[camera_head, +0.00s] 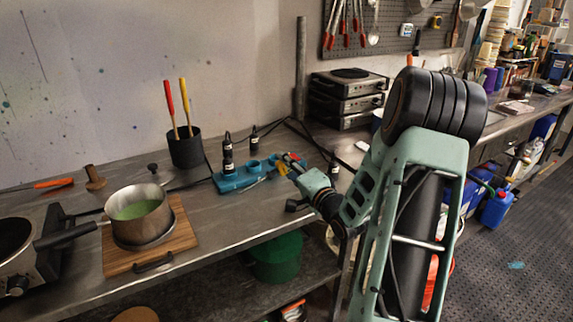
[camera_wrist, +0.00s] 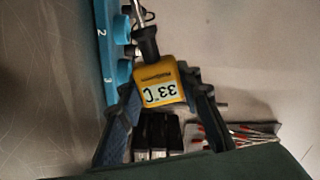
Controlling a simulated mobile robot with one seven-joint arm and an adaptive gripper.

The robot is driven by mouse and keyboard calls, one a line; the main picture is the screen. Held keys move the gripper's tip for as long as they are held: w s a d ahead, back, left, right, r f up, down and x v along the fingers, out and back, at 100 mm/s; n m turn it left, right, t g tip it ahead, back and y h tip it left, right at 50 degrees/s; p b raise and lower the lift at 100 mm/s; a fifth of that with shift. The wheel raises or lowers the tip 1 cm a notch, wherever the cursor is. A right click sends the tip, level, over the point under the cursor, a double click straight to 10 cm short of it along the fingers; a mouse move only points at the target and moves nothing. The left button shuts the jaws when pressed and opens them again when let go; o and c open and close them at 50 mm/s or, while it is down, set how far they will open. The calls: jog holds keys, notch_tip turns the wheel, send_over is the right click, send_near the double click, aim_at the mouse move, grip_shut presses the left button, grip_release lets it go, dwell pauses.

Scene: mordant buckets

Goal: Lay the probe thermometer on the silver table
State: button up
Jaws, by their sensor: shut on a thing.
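The probe thermometer shows in the wrist view as a yellow body (camera_wrist: 163,84) with a "33°C" display, a black collar and a thin metal stem at the top edge. My gripper (camera_wrist: 168,98) is shut on the yellow body, one finger on each side. In the head view my gripper (camera_head: 291,166) is just right of a blue rack, low over the steel bench, with yellow of the thermometer (camera_head: 282,168) at its tip. The silver table appears to be this steel-topped bench (camera_head: 225,222). I cannot tell whether the stem touches the rack.
The blue rack (camera_head: 230,184) holds dark bottles; its numbered edge shows in the wrist view (camera_wrist: 122,70). A black cup (camera_head: 186,152) with two handles stands behind. A pot (camera_head: 137,212) sits on a wooden board at left. Stacked hot plates (camera_head: 347,98) stand at the back. Bare bench lies front of the rack.

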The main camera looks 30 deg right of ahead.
jog(key=shift+f+b, duration=1.8)
jog(key=shift+f, duration=0.95)
jog(key=o, duration=1.2)
jog(key=s, duration=1.2)
jog(key=shift+d+r, duration=0.1)
jog(key=shift+d, duration=0.1)
